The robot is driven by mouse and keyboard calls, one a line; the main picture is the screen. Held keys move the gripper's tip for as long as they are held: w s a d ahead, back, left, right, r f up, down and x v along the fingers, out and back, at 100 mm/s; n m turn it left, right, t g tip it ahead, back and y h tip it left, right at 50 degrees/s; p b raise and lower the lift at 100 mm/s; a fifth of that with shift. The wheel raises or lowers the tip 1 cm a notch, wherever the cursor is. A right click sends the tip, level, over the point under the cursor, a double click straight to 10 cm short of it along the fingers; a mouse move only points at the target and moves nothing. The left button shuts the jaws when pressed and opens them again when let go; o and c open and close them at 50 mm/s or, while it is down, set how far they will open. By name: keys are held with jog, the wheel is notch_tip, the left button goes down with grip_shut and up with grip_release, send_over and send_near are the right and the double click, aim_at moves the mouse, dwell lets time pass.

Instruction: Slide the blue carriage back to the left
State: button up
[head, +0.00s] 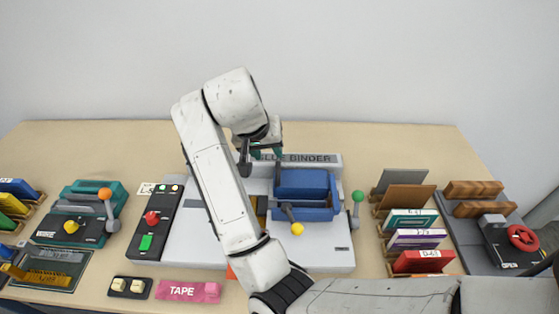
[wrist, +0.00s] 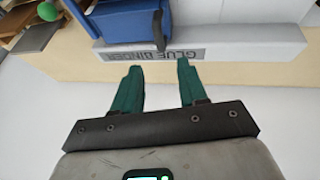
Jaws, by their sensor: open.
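The blue carriage (head: 305,183) sits on the grey glue binder (head: 325,260), right of the binder's middle in the head view. A yellow-knobbed lever (head: 297,229) is at its front. The carriage also shows at the top of the wrist view (wrist: 120,25), where the binder's label is upside down. My gripper (head: 266,153) is near the binder's back edge, left of and behind the carriage. In the wrist view its teal fingers (wrist: 157,68) are apart with nothing between them. My arm hides part of the binder's left side in the head view.
A green-knobbed lever (head: 358,196) stands at the binder's right. A black panel with red and green buttons (head: 157,222) is left. Racks of coloured books (head: 415,240) stand right. The table behind the binder is clear.

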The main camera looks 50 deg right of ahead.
aim_at(277, 168)
jog(key=x, duration=1)
jog(key=shift+s, duration=0.1)
grip_shut()
dwell(0.3)
